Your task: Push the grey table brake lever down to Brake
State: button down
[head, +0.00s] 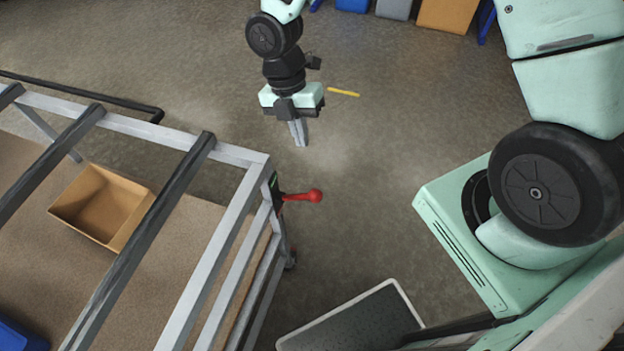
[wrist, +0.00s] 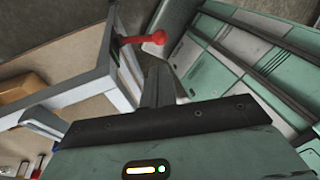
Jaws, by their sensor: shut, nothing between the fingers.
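The grey metal table frame (head: 240,156) stands at the left in the head view. At its corner is a dark plate with a green mark (head: 275,190). A brake lever with a red arm and round red knob (head: 315,196) sticks out from this plate to the right, roughly level. The knob also shows in the wrist view (wrist: 158,37), beyond my fingers. My gripper (head: 301,144) is shut and empty, with its fingers pointing down. It appears above the lever in the head picture, apart from it. The fingers show in the wrist view (wrist: 158,72). The plate's lettering is too small to read.
A cardboard box (head: 103,205) sits within the table frame, with a blue bin (head: 20,338) at the lower left. A yellow strip (head: 343,92) lies on the floor. Blue, grey and brown containers (head: 448,14) stand at the back. Open floor lies right of the lever.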

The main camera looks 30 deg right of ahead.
aim_at(314, 190)
jog(key=p+x, duration=0.3)
jog(key=x, duration=1)
jog(key=shift+f+p, duration=0.3)
jog(key=shift+f, duration=0.1)
jog(key=shift+f, duration=0.15)
